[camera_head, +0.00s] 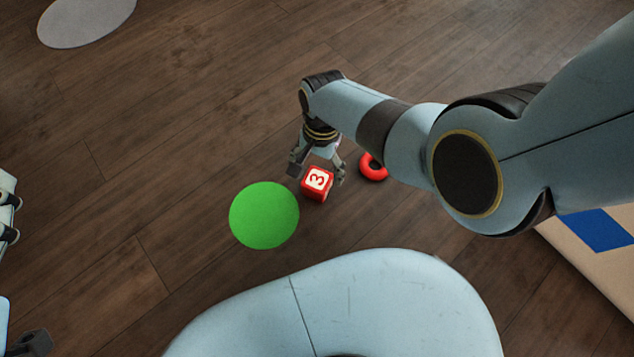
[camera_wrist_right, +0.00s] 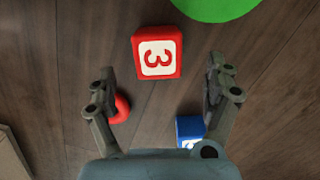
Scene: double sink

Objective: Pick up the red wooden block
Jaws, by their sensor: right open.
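The red wooden block (camera_head: 316,184) has a white face with a red 3 and lies on the wooden floor. It also shows in the right wrist view (camera_wrist_right: 157,52), ahead of the fingers and roughly centred between them. My right gripper (camera_head: 317,172) is open and empty, with its fingers spread either side of the block in the head view. I cannot tell whether a finger touches it. Of my left gripper, only a dark part (camera_head: 36,343) shows at the bottom left corner, and its jaws cannot be made out.
A green disc (camera_head: 264,215) lies just left of the block. A red ring (camera_head: 373,167) lies to its right. A blue block (camera_wrist_right: 189,131) shows near the right finger in the wrist view. A pale board with a blue patch (camera_head: 598,230) is at far right.

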